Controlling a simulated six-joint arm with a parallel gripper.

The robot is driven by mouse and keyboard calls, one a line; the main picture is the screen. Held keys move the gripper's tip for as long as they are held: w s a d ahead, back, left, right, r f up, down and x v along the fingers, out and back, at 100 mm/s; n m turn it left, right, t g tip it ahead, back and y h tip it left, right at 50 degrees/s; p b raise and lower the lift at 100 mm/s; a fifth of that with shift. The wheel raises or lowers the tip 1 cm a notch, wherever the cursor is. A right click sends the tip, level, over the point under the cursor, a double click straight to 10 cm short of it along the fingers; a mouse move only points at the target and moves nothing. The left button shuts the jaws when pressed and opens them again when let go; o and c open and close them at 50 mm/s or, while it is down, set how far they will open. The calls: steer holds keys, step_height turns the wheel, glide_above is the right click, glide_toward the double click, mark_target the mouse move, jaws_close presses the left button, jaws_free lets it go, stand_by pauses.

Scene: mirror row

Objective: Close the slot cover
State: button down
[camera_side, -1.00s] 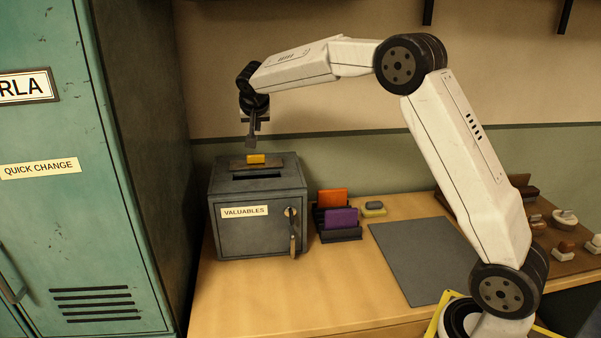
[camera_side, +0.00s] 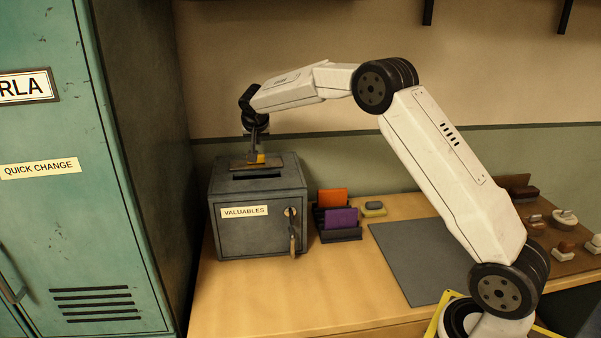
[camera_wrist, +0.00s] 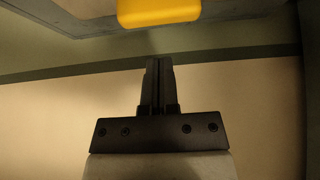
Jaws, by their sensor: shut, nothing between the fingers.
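A grey box labelled VALUABLES (camera_side: 229,235) stands on the bench. On its top is a dark slot (camera_side: 257,176), which shows uncovered. The slot cover (camera_side: 238,164) is a brownish plate behind the slot, with a yellow tab (camera_side: 261,158) on it. The tab also shows large at the top of the wrist view (camera_wrist: 158,12). My gripper (camera_side: 253,158) is shut and empty, low at the tab, on its back side. In the wrist view its fingertips (camera_wrist: 158,62) are just short of the tab. I cannot tell whether they touch it.
A key (camera_side: 292,230) hangs in the box front. A rack with an orange card (camera_side: 332,197) and a purple card (camera_side: 341,218) stands right of the box. A teal locker (camera_side: 80,220) is close on the left. The grey mat (camera_side: 425,260) is bare.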

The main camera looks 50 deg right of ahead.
mark_target(259, 168)
steer(key=x, duration=0.2)
steer(key=shift+w+d+f, duration=0.1)
steer(key=shift+d+f, duration=0.05)
steer(key=shift+f, duration=0.1)
steer(key=shift+s+a, duration=1.4)
steer(key=shift+a, duration=0.05)
steer(key=shift+s+a, duration=1.95)
steer(key=shift+a, duration=0.05)
steer(key=shift+s+a, duration=0.25)
steer(key=shift+s, duration=0.05)
steer(key=shift+s+f, duration=0.1)
steer(key=shift+a+f, duration=0.1)
